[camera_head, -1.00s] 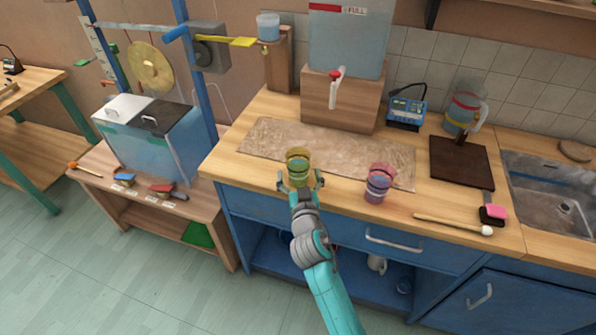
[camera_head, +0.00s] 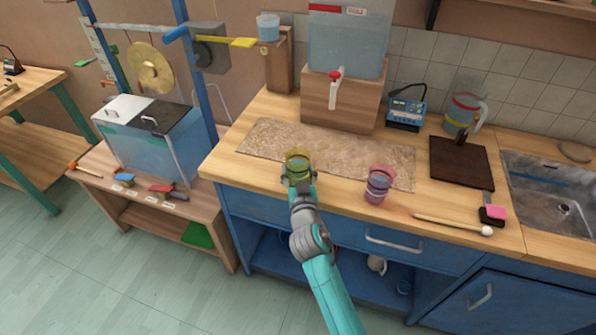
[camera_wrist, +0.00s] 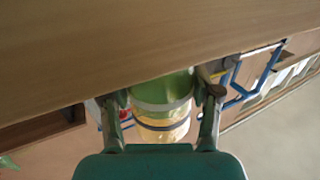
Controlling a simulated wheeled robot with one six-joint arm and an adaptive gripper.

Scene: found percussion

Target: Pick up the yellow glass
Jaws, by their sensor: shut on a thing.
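The yellow glass (camera_head: 298,163) is at the front edge of the brown mat on the counter, left of the pink glass. It looks upright, with bands around it. My gripper (camera_head: 299,178) is shut on it from the front, a finger on each side. In the wrist view the glass (camera_wrist: 162,122) shows between the two fingers (camera_wrist: 163,100), with a green part, pale and dark bands and a yellow part. I cannot tell whether its base touches the counter.
A mallet (camera_head: 455,224) lies near the front edge. A water tank (camera_head: 347,40) on a wooden block (camera_head: 341,98) stands behind. A dark board (camera_head: 462,160) is at right.

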